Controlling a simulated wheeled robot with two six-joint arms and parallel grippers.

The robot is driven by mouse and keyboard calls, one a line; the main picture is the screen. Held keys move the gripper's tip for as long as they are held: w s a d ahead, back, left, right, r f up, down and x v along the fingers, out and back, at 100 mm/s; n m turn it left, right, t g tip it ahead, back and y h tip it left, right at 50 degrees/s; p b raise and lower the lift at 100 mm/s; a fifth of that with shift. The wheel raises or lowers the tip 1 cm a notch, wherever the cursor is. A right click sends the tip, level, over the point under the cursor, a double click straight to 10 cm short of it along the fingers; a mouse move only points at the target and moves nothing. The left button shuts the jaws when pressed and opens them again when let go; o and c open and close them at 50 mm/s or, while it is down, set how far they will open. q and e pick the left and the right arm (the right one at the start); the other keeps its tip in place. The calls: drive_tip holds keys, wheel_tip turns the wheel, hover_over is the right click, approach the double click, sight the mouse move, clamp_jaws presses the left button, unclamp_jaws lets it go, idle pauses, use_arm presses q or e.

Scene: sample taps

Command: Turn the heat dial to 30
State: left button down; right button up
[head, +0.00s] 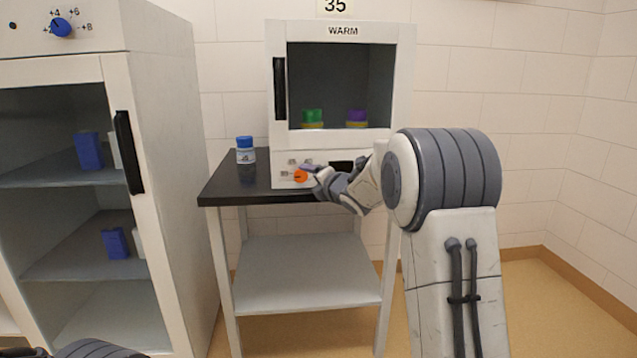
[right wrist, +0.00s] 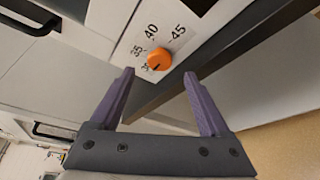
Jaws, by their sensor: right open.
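The orange heat dial (head: 301,176) is on the lower front panel of the white WARM cabinet (head: 405,75). In the right wrist view the dial (right wrist: 159,60) has the labels 35, 40 and 45 around it, and a partly covered one at its lower left that looks like 30. A dark mark shows on the dial's lower left, roughly toward that label; its exact setting is hard to read. My right gripper (right wrist: 158,80) is open, its purple fingers either side of the dial's line and short of it, with nothing between them. My left gripper is out of view.
The cabinet stands on a dark-topped table (head: 228,187). A blue-capped jar (head: 245,150) stands at its left. Green (head: 312,116) and purple (head: 357,116) lidded jars are inside the cabinet. A tall white cabinet (head: 165,110) with a blue dial (head: 61,27) stands at left.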

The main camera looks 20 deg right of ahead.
drive_tip(key=shift+v, duration=2.4)
drive_tip(key=shift+a, duration=0.1)
drive_tip(key=s+a+f+m+g, duration=0.45)
drive_tip(key=s+a, duration=0.35)
drive_tip(key=a, duration=0.2)
drive_tip(key=s+a+f+m+g, duration=0.3)
drive_tip(key=s+a+f+m, duration=0.3)
drive_tip(key=s+a, duration=0.25)
drive_tip(key=s+a+f+m+g, duration=0.2)
drive_tip(key=s+g, duration=0.1)
drive_tip(key=s, duration=0.6)
drive_tip(key=s+a+f+m+g, duration=0.2)
drive_tip(key=s+f, duration=0.1)
drive_tip(key=s, duration=0.6)
drive_tip(key=s+a+f+m+g, duration=0.2)
drive_tip(key=s+g, duration=0.1)
drive_tip(key=s, duration=0.6)
wheel_tip(320, 180, up, 35)
drive_tip(key=p, duration=3.4)
drive_tip(key=shift+s+f+m+p, duration=0.25)
drive_tip(key=shift+s+m+p, duration=0.05)
drive_tip(key=shift+m+p, duration=0.05)
